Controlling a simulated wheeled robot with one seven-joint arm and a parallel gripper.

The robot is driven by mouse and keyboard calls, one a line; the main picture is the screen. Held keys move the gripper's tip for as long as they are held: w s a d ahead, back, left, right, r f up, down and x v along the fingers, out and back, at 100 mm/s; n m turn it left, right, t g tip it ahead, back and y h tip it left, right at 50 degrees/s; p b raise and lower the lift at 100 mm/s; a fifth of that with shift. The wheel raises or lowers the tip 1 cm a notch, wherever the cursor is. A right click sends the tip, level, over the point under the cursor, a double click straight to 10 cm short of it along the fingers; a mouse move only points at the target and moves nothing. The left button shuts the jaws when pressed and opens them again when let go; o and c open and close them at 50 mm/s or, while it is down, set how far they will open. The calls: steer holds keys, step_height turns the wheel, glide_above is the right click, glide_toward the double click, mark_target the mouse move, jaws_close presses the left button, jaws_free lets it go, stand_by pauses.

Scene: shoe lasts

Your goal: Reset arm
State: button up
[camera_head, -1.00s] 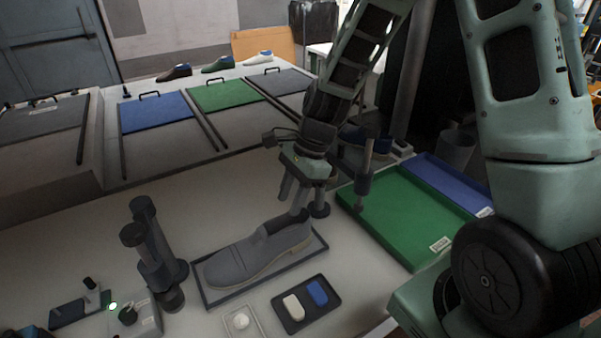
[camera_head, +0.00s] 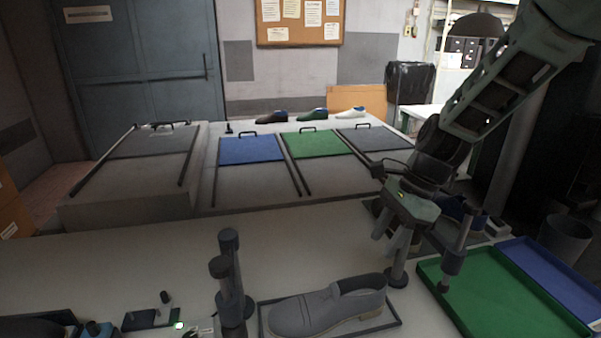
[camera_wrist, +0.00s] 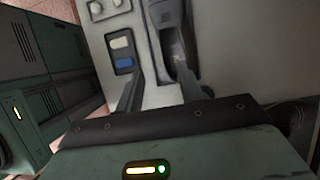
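My gripper (camera_head: 392,245) hangs with fingers down, just right of and above the heel end of a grey shoe (camera_head: 328,308). The shoe lies on a dark flat tray (camera_head: 393,323) on the table. In the wrist view, my gripper's two fingers (camera_wrist: 160,78) stand apart with nothing held between them. The grey shoe (camera_wrist: 168,18) shows beyond the fingers at the top of that view. My arm reaches in from the upper right in the head view.
A green tray (camera_head: 490,300) and a blue tray (camera_head: 556,275) lie at right. A dark double-post stand (camera_head: 232,280) rises left of the shoe. Lidded bins with blue (camera_head: 251,150) and green (camera_head: 317,144) panels are behind. Three shoes stand at the back.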

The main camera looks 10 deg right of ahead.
steer(key=s+a+r+n+h, duration=0.1)
steer(key=s+a+n+h, duration=0.1)
steer(key=s+a+n, duration=0.4)
steer(key=s+a+r+n+h+b, duration=0.1)
steer(key=s+a+n, duration=0.6)
steer(key=s+n, duration=0.7)
steer(key=n+h, duration=0.1)
steer(key=n, duration=0.4)
steer(key=shift+s+r+n, duration=0.2)
steer(key=shift+r+n, duration=0.1)
steer(key=shift+n, duration=0.1)
